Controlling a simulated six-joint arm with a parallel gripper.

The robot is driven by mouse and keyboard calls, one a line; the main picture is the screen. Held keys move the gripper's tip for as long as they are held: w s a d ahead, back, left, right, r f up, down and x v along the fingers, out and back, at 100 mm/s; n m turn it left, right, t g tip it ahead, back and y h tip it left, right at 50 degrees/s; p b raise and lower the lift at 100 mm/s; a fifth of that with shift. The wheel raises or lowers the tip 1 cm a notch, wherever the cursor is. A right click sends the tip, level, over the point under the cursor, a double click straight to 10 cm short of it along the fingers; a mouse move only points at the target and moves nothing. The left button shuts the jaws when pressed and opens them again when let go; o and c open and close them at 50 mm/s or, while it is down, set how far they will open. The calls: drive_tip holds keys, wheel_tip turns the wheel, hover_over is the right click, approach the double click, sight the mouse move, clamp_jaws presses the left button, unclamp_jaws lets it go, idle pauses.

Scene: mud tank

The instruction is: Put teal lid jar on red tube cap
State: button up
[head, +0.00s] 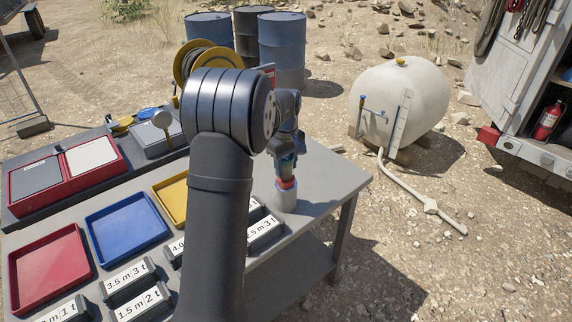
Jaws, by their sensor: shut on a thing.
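My gripper (287,168) is at the right part of the grey table, partly behind my own dark arm. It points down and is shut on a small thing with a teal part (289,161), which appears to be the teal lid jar. Most of the jar is hidden by the fingers. The red tube cap (287,184) shows just under the fingertips, above a pale grey cylinder (285,201) standing on the table. The jar is right above the cap; I cannot tell whether they touch.
Red (48,263), blue (127,227) and yellow (171,198) trays lie on the table at left. Several numbered blocks (128,280) stand along its front. A red case (66,174) and a grey box are behind. The table's right edge is close to the cylinder.

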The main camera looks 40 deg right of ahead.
sight(286, 157)
drive_tip(key=shift+f, duration=0.1)
drive_tip(key=o, duration=1)
drive_tip(key=shift+o, duration=0.2)
wheel_tip(286, 157, up, 12)
drive_tip(key=shift+r, duration=0.15)
wheel_tip(286, 157, down, 12)
drive_tip(key=shift+r, duration=1.65)
drive_tip(key=shift+f, duration=0.1)
